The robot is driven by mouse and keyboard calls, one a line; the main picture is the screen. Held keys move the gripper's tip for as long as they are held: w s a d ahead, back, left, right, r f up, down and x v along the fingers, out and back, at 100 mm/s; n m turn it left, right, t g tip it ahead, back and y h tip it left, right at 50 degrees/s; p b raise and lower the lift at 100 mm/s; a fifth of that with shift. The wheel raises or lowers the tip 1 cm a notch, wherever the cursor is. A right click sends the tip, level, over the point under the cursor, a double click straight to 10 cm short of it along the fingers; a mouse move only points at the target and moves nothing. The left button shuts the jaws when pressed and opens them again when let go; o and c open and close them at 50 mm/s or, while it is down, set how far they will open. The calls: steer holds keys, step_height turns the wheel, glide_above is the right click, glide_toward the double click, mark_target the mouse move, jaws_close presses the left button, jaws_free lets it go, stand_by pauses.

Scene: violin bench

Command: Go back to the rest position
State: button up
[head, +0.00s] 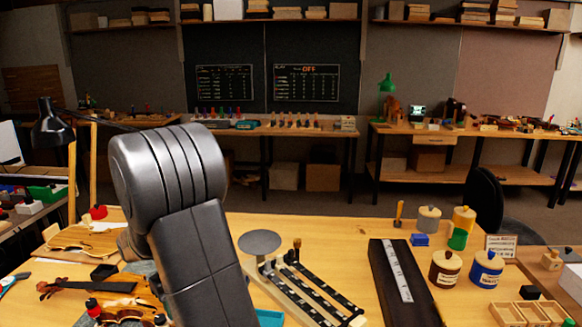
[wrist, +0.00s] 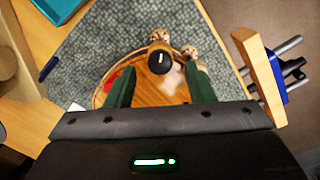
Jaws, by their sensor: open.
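My gripper (wrist: 159,69) shows in the wrist view with its two green fingers spread apart and nothing clearly held between them. Beyond the fingers lies a brown wooden surface (wrist: 150,92), which looks like part of a violin body, on a grey mat (wrist: 95,45). A round black knob (wrist: 160,61) shows between the fingertips, with small light round pieces (wrist: 190,52) near it. I cannot tell how far the fingers are above these. In the head view my grey arm stands at left centre over the bench, and the gripper is hidden behind it.
The wooden bench (head: 340,228) holds a pale violin body (head: 82,241), violin parts (head: 105,287) at front left, a round-topped stand (head: 260,242), a dark board (head: 383,275) and several jars (head: 445,268) at right. A wooden piece (wrist: 259,70) stands right of the gripper.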

step_height(320, 180, down, 2)
steer(key=shift+f, duration=0.1)
steer(key=shift+m, duration=0.4)
